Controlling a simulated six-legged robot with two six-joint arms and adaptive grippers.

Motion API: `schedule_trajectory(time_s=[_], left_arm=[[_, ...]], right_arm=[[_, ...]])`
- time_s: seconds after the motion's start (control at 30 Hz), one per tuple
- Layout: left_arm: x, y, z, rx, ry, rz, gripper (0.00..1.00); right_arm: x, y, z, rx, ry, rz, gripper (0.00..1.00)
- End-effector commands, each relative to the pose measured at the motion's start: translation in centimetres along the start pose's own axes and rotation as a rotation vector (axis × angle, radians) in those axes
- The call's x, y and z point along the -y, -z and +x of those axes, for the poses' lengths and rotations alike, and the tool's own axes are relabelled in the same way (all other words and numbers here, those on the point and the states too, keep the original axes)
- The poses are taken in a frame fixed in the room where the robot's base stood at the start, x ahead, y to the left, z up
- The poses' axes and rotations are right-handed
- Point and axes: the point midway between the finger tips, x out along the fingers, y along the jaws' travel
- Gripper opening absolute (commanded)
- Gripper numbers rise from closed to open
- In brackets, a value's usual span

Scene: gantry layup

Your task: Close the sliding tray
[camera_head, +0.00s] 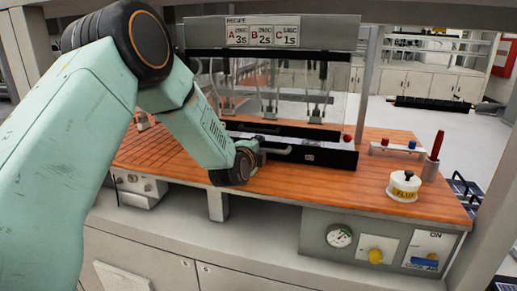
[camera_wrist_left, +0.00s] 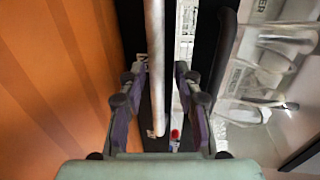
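The sliding tray (camera_head: 330,159) is a black-fronted piece on the wooden bench, below the hanging clear panel and sign. A pale bar handle (camera_head: 296,153) runs along its front. My left gripper (camera_head: 257,150) is at the handle's left end, its fingers mostly hidden by my wrist. In the left wrist view my left gripper (camera_wrist_left: 160,78) has its two fingers apart, with the handle (camera_wrist_left: 155,45) between them. The bar is nearer the left finger, and a gap shows on the right side. My right gripper is in neither view.
Several clamp-like fittings hang behind the clear panel (camera_head: 285,85). A white flux pot (camera_head: 404,186), a red-handled tool in a holder (camera_head: 433,158) and a small rack with coloured knobs (camera_head: 397,149) stand at the right. The bench top (camera_head: 330,188) in front of the tray is clear.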

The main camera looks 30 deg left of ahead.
Motion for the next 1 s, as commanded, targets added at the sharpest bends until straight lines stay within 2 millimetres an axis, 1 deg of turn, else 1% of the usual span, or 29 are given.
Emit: schedule_trajectory(time_s=[0.23, 0.37, 0.47, 0.8, 1.0], left_arm=[[-0.1, 0.0, 0.1, 0.000, -0.002, 0.000, 0.34], [0.0, 0.0, -0.6, 0.000, -0.002, -0.001, 0.34], [-0.1, 0.0, -1.7, 0.000, -0.003, -0.002, 0.34], [0.0, 0.0, -7.3, 0.000, -0.002, -0.004, 0.34], [0.0, 0.0, -10.2, 0.000, -0.001, -0.003, 0.34]], right_arm=[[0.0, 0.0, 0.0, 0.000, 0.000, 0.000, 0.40], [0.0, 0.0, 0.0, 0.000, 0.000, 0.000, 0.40], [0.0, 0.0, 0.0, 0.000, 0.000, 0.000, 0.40], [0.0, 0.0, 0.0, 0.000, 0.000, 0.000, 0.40], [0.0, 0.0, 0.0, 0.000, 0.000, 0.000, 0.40]])
